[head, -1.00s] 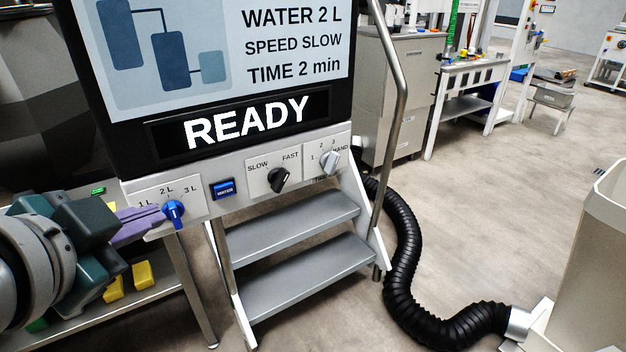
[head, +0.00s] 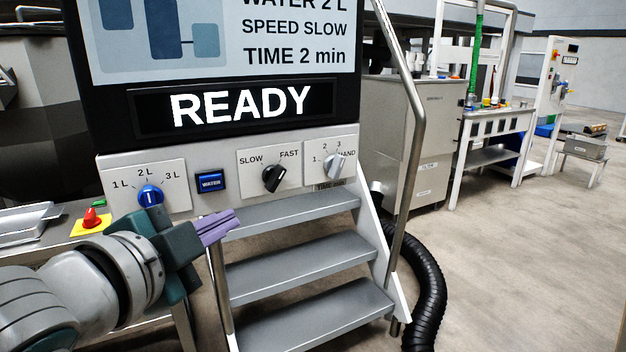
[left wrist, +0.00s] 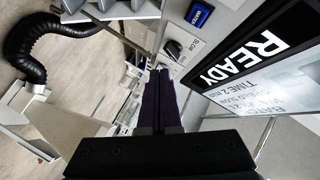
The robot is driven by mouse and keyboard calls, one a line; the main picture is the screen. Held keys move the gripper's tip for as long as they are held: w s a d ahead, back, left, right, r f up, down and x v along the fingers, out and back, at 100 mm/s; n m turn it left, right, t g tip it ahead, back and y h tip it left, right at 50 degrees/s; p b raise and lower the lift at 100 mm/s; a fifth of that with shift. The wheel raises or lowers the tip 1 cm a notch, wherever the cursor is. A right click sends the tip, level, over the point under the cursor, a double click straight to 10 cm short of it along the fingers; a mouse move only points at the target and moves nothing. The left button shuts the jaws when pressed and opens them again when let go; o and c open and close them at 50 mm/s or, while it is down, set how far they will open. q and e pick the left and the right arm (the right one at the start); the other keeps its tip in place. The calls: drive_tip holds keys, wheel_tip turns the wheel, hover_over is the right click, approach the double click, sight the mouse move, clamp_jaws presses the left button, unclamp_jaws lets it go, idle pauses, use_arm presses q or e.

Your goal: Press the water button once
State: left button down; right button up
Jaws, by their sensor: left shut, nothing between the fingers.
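The blue water button (head: 211,181) sits on the grey control panel between the blue litre knob (head: 150,196) and the black speed knob (head: 273,178). It also shows near the top of the left wrist view (left wrist: 198,14). My left gripper (head: 236,221), with purple fingers, is shut and empty. In the head view its tips appear below and slightly right of the button, apart from it. The litre knob points at 2 L. The display (head: 240,105) reads READY. My right gripper is not in view.
Metal steps (head: 305,262) with a handrail (head: 413,130) stand below and right of the panel. A red emergency button (head: 90,217) on a yellow base is at the left. A black hose (head: 430,290) lies on the floor at right.

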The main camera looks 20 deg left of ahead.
sight(206, 192)
use_arm(q)
drive_tip(key=shift+w+a+b, duration=0.55)
drive_tip(key=shift+w+a, duration=0.9)
drive_tip(key=shift+a, duration=0.25)
drive_tip(key=shift+w+a+b, duration=0.5)
drive_tip(key=shift+w+a, duration=0.9)
drive_tip(key=shift+a, duration=0.25)
drive_tip(key=shift+w+a, duration=0.3)
drive_tip(key=shift+w+a, duration=0.3)
drive_tip(key=shift+a, duration=0.05)
idle(0.6)
drive_tip(key=shift+s+d, duration=0.1)
drive_tip(key=shift+s+d+p, duration=0.2)
drive_tip(key=shift+d+p, duration=0.05)
drive_tip(key=shift+p, duration=0.2)
drive_tip(key=shift+s+d, duration=0.3)
drive_tip(key=shift+d, duration=0.1)
